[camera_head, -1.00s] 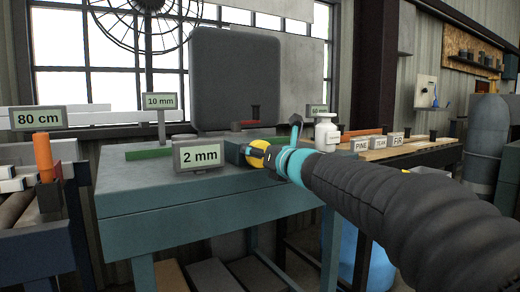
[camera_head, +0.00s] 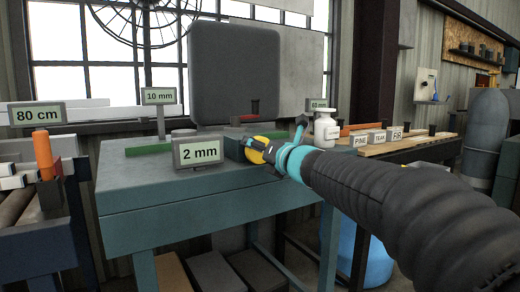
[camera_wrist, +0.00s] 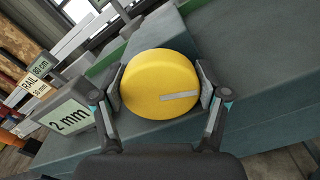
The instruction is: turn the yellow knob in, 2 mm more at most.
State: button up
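The yellow knob (camera_wrist: 158,75) is a round disc with a pale grey line on its face, to the right of centre and close to level in the wrist view. My gripper (camera_wrist: 160,86) has one finger on each side of the knob, and both pads appear to touch its rim. In the head view my gripper (camera_head: 259,150) covers much of the knob (camera_head: 256,157), which sits on the front of a dark block (camera_head: 233,149) on the teal bench (camera_head: 200,196). The "2 mm" sign (camera_head: 198,151) stands left of it. What lies behind the knob is hidden.
A "10 mm" sign (camera_head: 159,96) on a post and a green bar (camera_head: 148,149) are farther back. A white bottle (camera_head: 325,128) stands right of my gripper. An "80 cm" sign (camera_head: 37,115) and orange post (camera_head: 43,155) are at the left.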

jog(key=o, duration=0.4)
jog(key=shift+c, duration=0.2)
jog(key=v, duration=0.8)
